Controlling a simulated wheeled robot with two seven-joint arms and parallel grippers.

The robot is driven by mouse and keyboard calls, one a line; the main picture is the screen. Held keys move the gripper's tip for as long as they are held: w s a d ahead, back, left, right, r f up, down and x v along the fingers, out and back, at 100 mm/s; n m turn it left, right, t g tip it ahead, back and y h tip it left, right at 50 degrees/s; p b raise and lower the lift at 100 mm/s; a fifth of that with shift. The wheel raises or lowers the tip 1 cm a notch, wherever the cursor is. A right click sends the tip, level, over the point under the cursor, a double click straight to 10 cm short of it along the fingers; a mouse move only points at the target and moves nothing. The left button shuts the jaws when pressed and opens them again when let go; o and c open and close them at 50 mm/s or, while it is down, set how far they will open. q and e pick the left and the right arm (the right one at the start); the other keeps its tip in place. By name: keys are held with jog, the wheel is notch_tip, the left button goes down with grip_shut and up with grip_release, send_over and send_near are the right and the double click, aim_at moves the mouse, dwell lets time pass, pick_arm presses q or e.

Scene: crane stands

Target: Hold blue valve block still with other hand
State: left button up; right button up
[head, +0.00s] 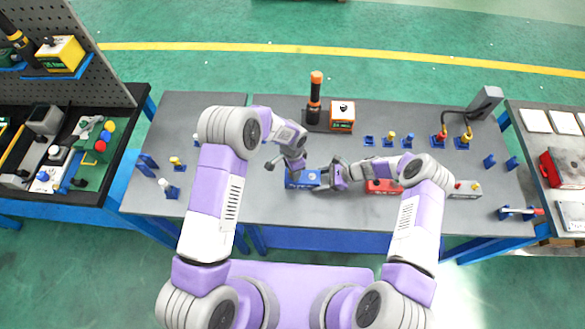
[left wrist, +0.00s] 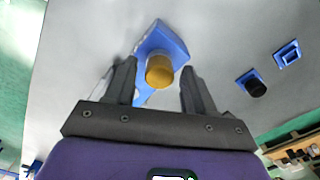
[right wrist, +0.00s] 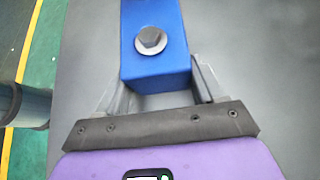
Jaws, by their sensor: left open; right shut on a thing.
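The blue valve block (head: 300,180) lies on the grey bench near its front middle. My right gripper (head: 327,180) comes from the right and is shut on its right end. In the right wrist view the blue block (right wrist: 155,50) sits between the fingers, with a round grey bolt on its top face. My left gripper (head: 296,167) is just above the block in the head view. In the left wrist view it is open, with a blue piece (left wrist: 165,38) bearing a yellow cap between and beyond the fingers. Whether they touch it cannot be told.
A red block (head: 383,187) lies right of my right gripper. A black-and-orange tool (head: 315,95) and an orange box (head: 342,116) stand behind. Small blue sockets and knobs (head: 390,138) line the back right. A cluttered side bench (head: 60,150) is at left.

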pick_arm(q)
jog(key=n, duration=1.2)
jog(key=shift+d, duration=0.1)
jog(key=shift+c, duration=0.3)
grip_shut()
jog(key=m, duration=0.4)
jog(key=shift+m, duration=0.6)
